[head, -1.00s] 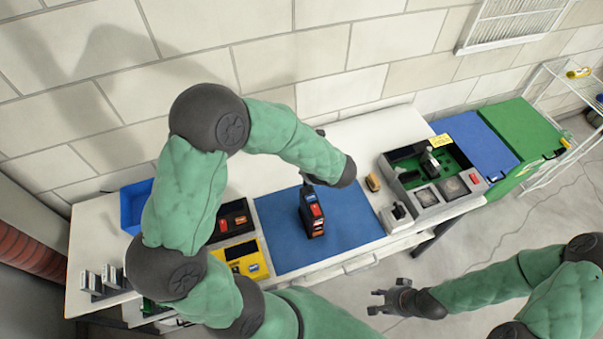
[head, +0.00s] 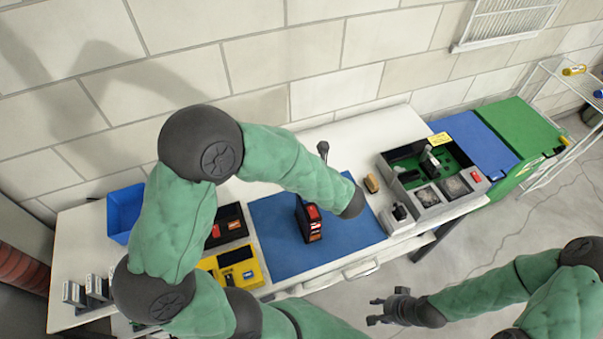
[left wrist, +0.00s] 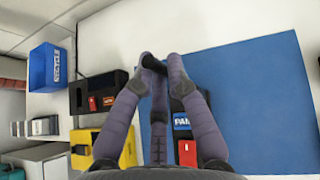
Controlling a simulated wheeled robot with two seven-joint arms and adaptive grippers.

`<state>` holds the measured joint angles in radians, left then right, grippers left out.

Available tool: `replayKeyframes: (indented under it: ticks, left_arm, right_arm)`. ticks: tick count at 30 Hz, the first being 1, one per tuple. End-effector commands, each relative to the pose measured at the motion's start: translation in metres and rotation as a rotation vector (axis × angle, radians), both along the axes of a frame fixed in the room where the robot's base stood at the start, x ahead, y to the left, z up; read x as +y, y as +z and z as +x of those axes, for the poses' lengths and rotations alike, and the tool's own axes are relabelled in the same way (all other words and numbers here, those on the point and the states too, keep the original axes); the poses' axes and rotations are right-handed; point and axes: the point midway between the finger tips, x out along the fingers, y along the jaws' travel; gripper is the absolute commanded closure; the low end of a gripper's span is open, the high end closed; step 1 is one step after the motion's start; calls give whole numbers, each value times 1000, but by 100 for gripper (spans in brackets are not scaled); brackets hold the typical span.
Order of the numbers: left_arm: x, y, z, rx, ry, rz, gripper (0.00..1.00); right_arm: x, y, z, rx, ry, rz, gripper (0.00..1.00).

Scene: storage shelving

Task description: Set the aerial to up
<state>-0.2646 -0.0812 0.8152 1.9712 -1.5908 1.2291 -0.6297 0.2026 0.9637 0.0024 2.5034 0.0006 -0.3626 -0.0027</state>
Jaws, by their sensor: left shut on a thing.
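A black handset with a red part on top (head: 309,226) stands on the blue mat (head: 270,250); it also shows, partly covered by a finger, in the left wrist view (left wrist: 187,150). My left gripper (left wrist: 155,64) is shut on a short dark rod-like piece (left wrist: 151,62), which looks like the aerial. How the piece joins the handset is hidden. In the head view my left arm hides most of that gripper; a dark tip shows above the forearm, and I cannot tell whose it is. My right gripper (head: 376,309) is open and empty, in front of the bench.
Left of the mat are a black case (head: 228,213) and a yellow case (head: 249,275). A blue bin (head: 124,212) stands at the back left. A grey test unit (head: 436,205) and a small tan block (head: 372,184) are on the right. Bare mat lies right of the handset.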

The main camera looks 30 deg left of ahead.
Motion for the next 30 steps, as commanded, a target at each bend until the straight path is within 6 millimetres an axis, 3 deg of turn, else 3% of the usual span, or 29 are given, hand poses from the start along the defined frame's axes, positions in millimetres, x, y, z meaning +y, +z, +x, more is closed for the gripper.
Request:
replayKeyframes:
  ticks: [3, 4, 6, 7, 20, 30]
  left_arm:
    - [0, -2, -2, 6, -1, -1, 100]
    - [0, -2, -2, 6, -1, -1, 79]
    - [0, -2, -1, 6, -1, -1, 59]
    - [0, -2, -1, 6, -1, -1, 58]
    - [-5, 3, -2, 1, -1, 0, 58]
    - [-43, 34, -23, -2, -5, -1, 58]
  right_arm:
    - [0, 0, 0, 0, 0, 0, 60]
    - [0, 0, 0, 0, 0, 0, 60]
    - [0, 0, 0, 0, 0, 0, 60]
    - [0, 0, 0, 0, 0, 0, 60]
    - [0, 0, 0, 0, 0, 0, 60]
    - [0, 0, 0, 0, 0, 0, 60]
